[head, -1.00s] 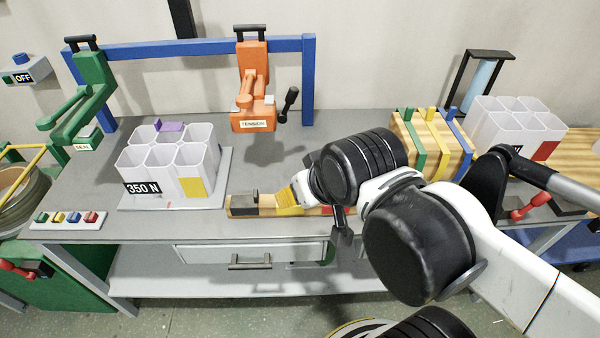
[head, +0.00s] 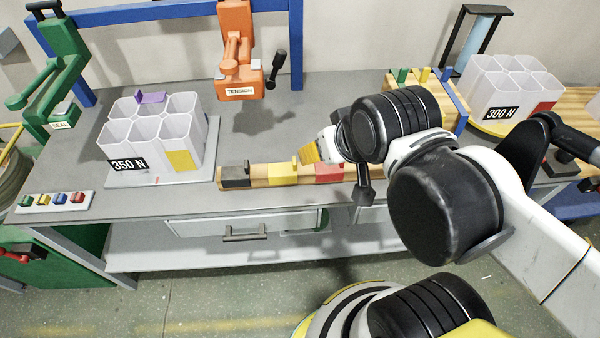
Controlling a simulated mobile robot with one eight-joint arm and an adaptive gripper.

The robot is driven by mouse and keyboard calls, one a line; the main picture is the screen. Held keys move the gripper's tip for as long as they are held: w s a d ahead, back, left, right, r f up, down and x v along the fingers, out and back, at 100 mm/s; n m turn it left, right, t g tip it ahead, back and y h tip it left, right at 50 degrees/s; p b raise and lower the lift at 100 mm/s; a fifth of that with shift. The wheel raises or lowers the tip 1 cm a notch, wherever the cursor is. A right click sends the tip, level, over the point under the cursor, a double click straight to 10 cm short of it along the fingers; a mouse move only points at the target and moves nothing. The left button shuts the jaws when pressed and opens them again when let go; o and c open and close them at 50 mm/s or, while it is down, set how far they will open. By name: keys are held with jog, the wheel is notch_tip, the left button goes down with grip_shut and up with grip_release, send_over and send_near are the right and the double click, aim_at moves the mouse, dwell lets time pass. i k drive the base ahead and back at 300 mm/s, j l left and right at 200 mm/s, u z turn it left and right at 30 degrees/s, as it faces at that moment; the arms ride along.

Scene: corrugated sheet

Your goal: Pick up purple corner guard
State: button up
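The purple corner guard (head: 151,97) sits on the top back rim of the left bundle of white square tubes (head: 122,132), which is labelled 350 N. My gripper (head: 311,152) is at the end of my arm, in front of and to the right of that bundle, above the wooden strip. It is well apart from the purple guard. A yellow part shows at its tip; I cannot tell whether this belongs to the gripper. My arm links hide much of the gripper, and its opening cannot be made out.
A wooden strip (head: 262,181) with black, yellow and red blocks lies along the table's front. The orange tension tool (head: 238,80) hangs behind, and the green seal tool (head: 55,75) stands left. Another tube bundle (head: 507,90), labelled 300 N, is at right. Bare tabletop lies behind the strip.

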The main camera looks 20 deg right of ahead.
aim_at(156, 96)
jog(key=i+j+z, duration=0.1)
jog(key=j, duration=0.35)
jog(key=i+j, duration=0.2)
jog(key=j, duration=0.25)
jog(key=i+j+z, duration=0.15)
jog(key=j, duration=0.35)
jog(key=i+j+z, duration=0.1)
jog(key=j, duration=0.35)
jog(key=i+j, duration=0.1)
jog(key=j, duration=0.4)
jog(key=i+j+z, duration=0.15)
jog(key=j, duration=0.3)
